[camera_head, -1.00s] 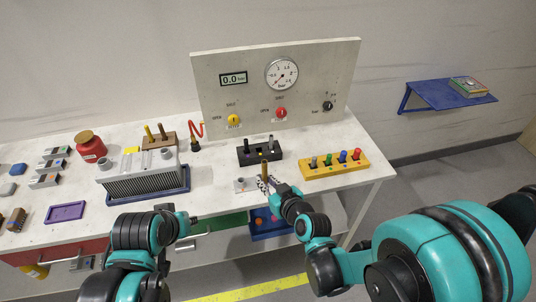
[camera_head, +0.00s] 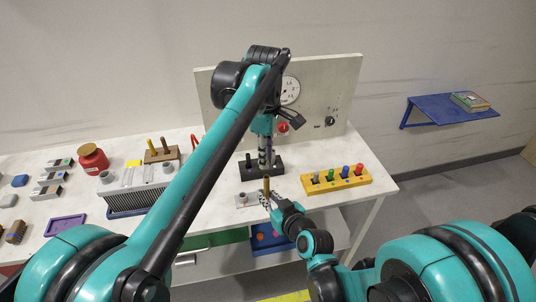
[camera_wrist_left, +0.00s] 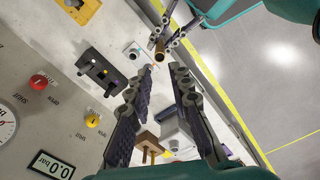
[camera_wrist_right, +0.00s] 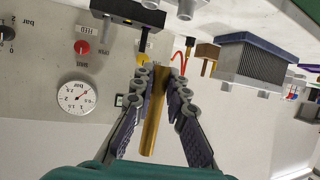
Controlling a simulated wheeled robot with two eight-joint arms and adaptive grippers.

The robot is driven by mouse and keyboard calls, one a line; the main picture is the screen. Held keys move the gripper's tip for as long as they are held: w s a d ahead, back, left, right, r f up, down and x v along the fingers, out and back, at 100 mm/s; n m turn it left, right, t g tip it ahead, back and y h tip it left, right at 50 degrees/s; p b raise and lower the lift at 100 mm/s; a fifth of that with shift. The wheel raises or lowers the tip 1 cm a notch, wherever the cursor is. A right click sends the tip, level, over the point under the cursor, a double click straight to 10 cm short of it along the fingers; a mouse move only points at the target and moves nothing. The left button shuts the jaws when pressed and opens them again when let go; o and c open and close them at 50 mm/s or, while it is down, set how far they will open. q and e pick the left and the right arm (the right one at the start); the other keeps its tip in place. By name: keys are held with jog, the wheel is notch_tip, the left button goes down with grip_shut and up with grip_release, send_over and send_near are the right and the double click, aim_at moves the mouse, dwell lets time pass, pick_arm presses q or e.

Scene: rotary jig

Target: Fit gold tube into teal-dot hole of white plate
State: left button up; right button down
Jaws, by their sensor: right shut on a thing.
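The gold tube (camera_head: 266,184) stands roughly upright in my right gripper (camera_head: 267,198), which is shut on it. In the right wrist view the tube (camera_wrist_right: 153,122) runs between the two fingers. The white plate (camera_head: 243,208) lies on the table just left of the tube, with a grey raised piece on it. In the left wrist view the plate (camera_wrist_left: 132,50) is beside the tube's open end (camera_wrist_left: 158,50), apart from it. The teal dot is too small to make out. My left gripper (camera_head: 266,165) is open and empty, pointing down above the table behind the tube.
A black block (camera_head: 250,172) with pegs sits behind the plate. A yellow block (camera_head: 337,181) with coloured pegs is to the right. A finned radiator (camera_head: 125,203) and a wooden block (camera_head: 162,155) are left. The gauge panel (camera_head: 345,80) stands at the back.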

aim_at(268, 184)
pick_arm(q)
jog(key=shift+w+d+f, duration=0.1)
jog(key=shift+d, duration=0.15)
jog(key=shift+f, duration=0.25)
notch_tip(268, 184, down, 11)
jog(key=shift+f, duration=0.15)
grip_shut()
pick_arm(e)
jog(key=c, duration=1.4)
grip_release()
jog(key=shift+c, duration=0.2)
